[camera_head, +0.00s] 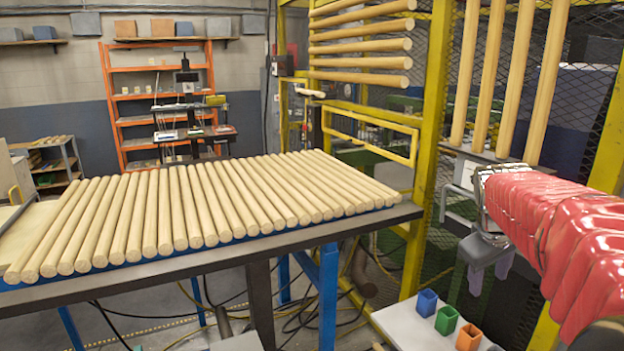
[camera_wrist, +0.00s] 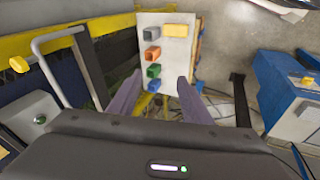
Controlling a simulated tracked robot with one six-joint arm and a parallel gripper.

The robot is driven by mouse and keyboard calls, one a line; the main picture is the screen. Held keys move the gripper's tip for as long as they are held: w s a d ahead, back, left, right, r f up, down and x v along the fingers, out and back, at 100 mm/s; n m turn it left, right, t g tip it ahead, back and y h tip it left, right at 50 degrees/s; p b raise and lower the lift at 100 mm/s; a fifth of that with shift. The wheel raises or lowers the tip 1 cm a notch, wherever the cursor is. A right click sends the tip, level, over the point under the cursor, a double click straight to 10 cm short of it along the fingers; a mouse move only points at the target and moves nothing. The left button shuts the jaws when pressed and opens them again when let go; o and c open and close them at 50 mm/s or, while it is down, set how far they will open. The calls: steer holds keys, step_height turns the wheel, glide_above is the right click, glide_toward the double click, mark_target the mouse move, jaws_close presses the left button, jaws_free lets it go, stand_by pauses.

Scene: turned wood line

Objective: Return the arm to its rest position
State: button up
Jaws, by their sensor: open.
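My arm, in a red sleeve, reaches in from the right edge of the head view. My gripper (camera_head: 490,272) hangs at its end, fingers pointing down, beside the yellow frame and to the right of the wooden rod table. In the wrist view my gripper (camera_wrist: 157,98) shows two purple fingers spread apart with nothing between them. Below and beyond the fingers is a white stand (camera_wrist: 190,62) with small coloured bins, also in the head view (camera_head: 400,318).
A table (camera_head: 330,229) of wooden rods (camera_head: 190,210) fills the left and middle. Cables lie on the floor. An orange shelf (camera_head: 160,42) stands far back.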

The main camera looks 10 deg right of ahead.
steer(key=s+a+f+y, duration=0.1)
steer(key=s+a+f, duration=0.1)
steer(key=s+a, duration=0.4)
steer(key=s+a+f+m+t+y, duration=0.1)
steer(key=s+a, duration=0.4)
steer(key=a, duration=0.7)
steer(key=s+a+f+m+t+y, duration=0.1)
steer(key=s+a+f, duration=0.2)
steer(key=s+a, duration=0.3)
steer(key=a, duration=0.3)
steer(key=shift+s+a+f+y, duration=0.15)
steer(key=shift+s+a+y, duration=0.15)
steer(key=shift+y, duration=0.1)
stand_by(1.0)
